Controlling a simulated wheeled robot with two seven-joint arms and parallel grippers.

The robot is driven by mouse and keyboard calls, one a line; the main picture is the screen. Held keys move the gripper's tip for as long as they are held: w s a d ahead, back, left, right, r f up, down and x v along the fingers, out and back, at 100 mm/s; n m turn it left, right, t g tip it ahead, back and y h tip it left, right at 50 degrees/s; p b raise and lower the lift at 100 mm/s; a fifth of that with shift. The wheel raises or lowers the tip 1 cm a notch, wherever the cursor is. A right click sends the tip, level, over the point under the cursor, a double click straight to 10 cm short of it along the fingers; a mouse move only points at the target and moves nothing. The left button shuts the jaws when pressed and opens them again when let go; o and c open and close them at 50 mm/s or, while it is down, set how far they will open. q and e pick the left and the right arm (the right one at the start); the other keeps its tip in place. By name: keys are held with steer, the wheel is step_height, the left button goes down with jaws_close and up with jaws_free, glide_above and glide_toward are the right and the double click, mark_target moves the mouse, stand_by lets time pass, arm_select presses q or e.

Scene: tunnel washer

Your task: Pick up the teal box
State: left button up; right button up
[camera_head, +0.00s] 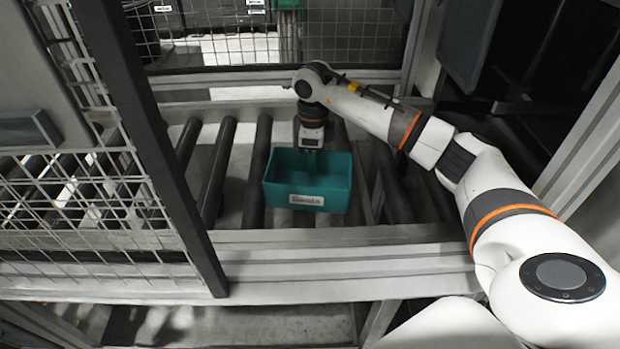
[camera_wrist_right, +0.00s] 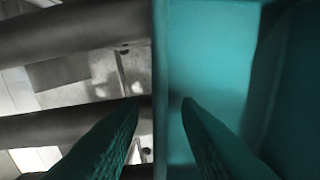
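The teal box (camera_head: 285,197) is open at the top, has a white label on its front, and appears upright over the roller conveyor. My right gripper (camera_head: 311,158) reaches down at the box's far wall in the head view. In the right wrist view the box (camera_wrist_right: 215,50) fills the right side. The right gripper's fingers (camera_wrist_right: 160,100) straddle the box wall, one outside and one inside. A gap shows between the fingertips and the wall, so the gripper looks open. My left gripper is not in view.
Dark conveyor rollers (camera_head: 256,172) run under the box, with a light metal rail (camera_head: 340,262) in front. A dark post (camera_head: 150,140) and wire mesh (camera_head: 90,205) stand at the left. Another mesh fence (camera_head: 350,40) closes off the back. Free rollers lie left of the box.

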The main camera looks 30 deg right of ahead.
steer(key=shift+f, duration=0.2)
jaws_close()
steer(key=shift+r, duration=0.1)
